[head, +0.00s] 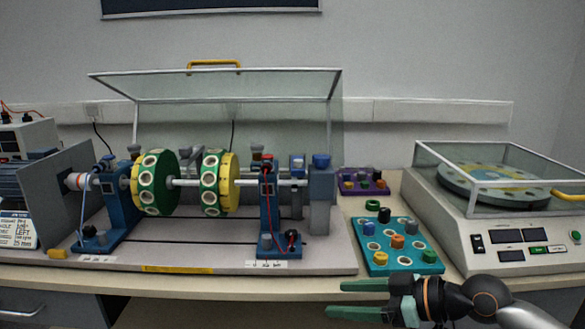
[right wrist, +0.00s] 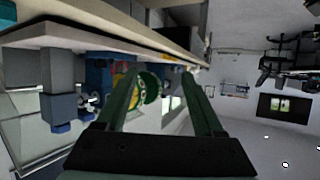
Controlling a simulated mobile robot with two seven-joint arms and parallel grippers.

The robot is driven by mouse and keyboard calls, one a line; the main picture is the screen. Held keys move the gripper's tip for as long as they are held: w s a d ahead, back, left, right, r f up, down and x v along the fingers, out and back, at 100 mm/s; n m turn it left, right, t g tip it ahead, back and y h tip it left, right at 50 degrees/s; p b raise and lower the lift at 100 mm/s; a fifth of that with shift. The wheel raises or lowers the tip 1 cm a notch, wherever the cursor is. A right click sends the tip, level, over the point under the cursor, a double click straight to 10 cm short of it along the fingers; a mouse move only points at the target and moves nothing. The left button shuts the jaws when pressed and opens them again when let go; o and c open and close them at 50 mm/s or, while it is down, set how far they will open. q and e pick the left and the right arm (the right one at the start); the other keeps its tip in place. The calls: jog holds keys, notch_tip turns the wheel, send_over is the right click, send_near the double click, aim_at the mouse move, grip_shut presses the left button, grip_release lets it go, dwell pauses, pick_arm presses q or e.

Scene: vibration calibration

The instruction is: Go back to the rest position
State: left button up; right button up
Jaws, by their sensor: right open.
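My right gripper (head: 335,299) is at the bottom right of the head view, in front of the bench's front edge. Its two green fingers point left and are apart, with nothing between them. In the right wrist view the gripper (right wrist: 166,72) also shows open and empty, its fingers reaching up the picture. My left gripper is not in the head view.
The rotor rig (head: 200,247) with green and yellow discs stands on the bench under a raised clear cover. A teal tray (head: 400,263) of coloured pegs, a purple tray (head: 350,188) and a balancing machine (head: 455,240) stand to its right.

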jog(key=s+a+f+m+t+h, duration=0.15)
jog(key=s+f, duration=0.25)
jog(key=f, duration=0.4)
jog(key=s+a+f+m+t, duration=0.2)
jog(key=s+a+f+m, duration=0.1)
jog(key=f, duration=0.5)
jog(key=s+d+f+m+h, duration=0.5)
jog(key=s+d+f+h, duration=0.2)
jog(key=s+d+f, duration=0.35)
pick_arm(q)
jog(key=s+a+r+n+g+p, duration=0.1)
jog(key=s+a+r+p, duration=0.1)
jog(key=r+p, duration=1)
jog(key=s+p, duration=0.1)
jog(key=p, duration=0.7)
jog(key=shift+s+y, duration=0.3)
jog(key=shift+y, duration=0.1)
pick_arm(e)
jog(key=s+r, duration=0.4)
jog(key=r, duration=0.7)
jog(key=shift+s+d+r+m+h, duration=0.35)
jog(key=shift+s+d+r+h, duration=0.05)
jog(key=shift+d+h, duration=0.05)
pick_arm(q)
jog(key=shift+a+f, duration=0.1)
